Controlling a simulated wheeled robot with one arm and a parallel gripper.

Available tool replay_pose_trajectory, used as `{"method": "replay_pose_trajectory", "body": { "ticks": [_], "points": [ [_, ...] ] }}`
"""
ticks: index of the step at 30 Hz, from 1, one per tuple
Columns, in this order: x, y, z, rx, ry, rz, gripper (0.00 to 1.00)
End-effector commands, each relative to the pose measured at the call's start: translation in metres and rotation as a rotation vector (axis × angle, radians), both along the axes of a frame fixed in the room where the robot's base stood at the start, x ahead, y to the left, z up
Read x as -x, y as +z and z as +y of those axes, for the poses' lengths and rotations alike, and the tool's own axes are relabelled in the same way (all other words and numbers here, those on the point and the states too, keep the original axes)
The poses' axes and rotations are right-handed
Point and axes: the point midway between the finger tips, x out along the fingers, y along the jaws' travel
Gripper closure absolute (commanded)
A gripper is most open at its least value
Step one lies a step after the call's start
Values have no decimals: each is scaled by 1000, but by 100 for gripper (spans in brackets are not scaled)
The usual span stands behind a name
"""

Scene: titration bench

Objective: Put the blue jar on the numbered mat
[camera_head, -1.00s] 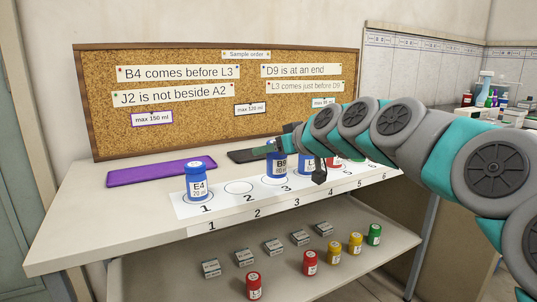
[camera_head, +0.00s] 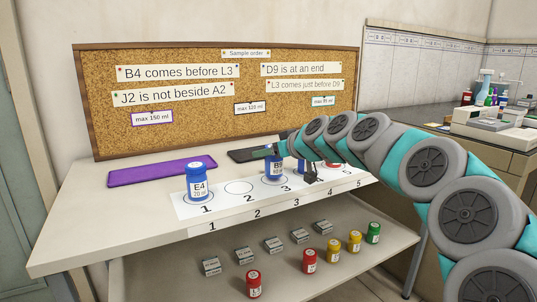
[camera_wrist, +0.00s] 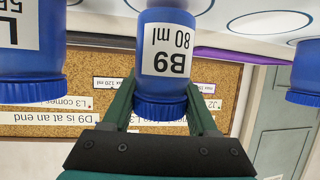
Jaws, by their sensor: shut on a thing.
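The blue jar labelled B9 80 ml (camera_head: 275,168) is upright at circle 3 of the white numbered mat (camera_head: 226,208). In the wrist view, which is upside down, the jar (camera_wrist: 168,50) sits between both fingers. My gripper (camera_wrist: 163,98) is shut on it near its lid; it also shows in the head view (camera_head: 274,152). I cannot tell whether the jar's base touches the mat. Blue jar E4 (camera_head: 197,183) stands on circle 1. Circle 2 is empty. Another blue jar (camera_head: 299,165) stands near circle 4, partly hidden by my arm.
A red-labelled jar (camera_head: 332,164) is partly hidden near circle 5. A purple tray (camera_head: 160,172) and a dark tray (camera_head: 243,156) lie behind the mat. The lower shelf holds grey blocks (camera_head: 273,245) and red, yellow and green jars (camera_head: 333,251). A corkboard (camera_head: 200,112) stands behind.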

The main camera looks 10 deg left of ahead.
Motion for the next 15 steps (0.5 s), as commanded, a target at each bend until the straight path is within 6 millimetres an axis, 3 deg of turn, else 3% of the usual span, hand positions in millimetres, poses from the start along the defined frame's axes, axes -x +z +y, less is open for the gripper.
{"method": "replay_pose_trajectory", "body": {
  "ticks": [15],
  "points": [
    [0, -13, -1, -1, -1, -3, 100]
  ]
}}
